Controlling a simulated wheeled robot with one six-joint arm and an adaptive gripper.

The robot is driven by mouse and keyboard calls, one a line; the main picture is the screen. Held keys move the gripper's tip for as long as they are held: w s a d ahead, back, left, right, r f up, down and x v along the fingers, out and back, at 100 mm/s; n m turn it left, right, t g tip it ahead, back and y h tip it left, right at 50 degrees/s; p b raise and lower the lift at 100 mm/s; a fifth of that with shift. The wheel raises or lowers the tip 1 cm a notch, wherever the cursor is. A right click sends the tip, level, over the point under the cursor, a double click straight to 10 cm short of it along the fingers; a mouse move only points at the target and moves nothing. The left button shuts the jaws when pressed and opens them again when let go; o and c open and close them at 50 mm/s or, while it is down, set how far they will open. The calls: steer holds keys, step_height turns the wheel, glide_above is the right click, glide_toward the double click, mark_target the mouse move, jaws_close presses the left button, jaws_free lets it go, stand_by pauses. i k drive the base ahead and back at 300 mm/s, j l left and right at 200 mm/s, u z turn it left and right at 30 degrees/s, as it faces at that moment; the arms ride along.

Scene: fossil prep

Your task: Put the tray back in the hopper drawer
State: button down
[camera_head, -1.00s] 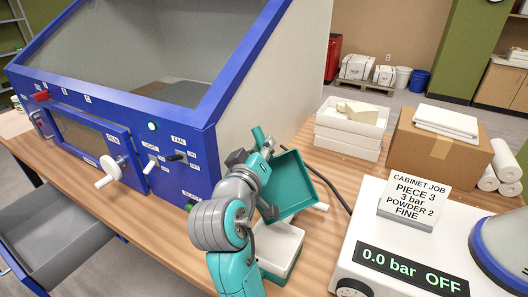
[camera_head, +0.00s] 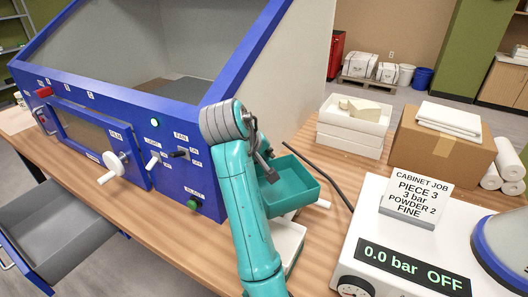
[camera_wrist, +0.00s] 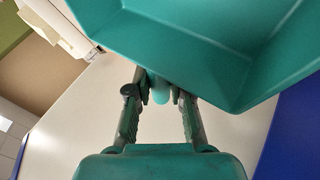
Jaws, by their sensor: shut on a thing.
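The teal tray (camera_head: 300,192) is in the air over the bench, right of the blue cabinet, roughly level with its open side up. My gripper (camera_head: 268,170) is at its left side, partly hidden by my arm. In the wrist view my gripper's fingers (camera_wrist: 160,108) are shut on the tray's rounded teal handle (camera_wrist: 160,88); the tray (camera_wrist: 200,45) fills the top. What looks like the hopper drawer (camera_head: 65,232), grey with blue edges, stands pulled out low at the left below the bench. I see nothing in it.
The blue cabinet (camera_head: 205,160) with knobs and switches stands close left of my arm. A white box (camera_head: 292,240) sits below the tray. A black hose (camera_head: 325,175), a carton (camera_head: 440,145) and the job sign (camera_head: 418,194) are to the right. The bench's front strip is clear.

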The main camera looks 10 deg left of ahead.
mark_target(81, 228)
steer(key=l+u, duration=0.25)
steer(key=l, duration=0.2)
steer(key=k+l+u, duration=0.25)
steer(key=l, duration=0.2)
steer(key=i+j+u, duration=0.45)
steer(key=i+j, duration=0.65)
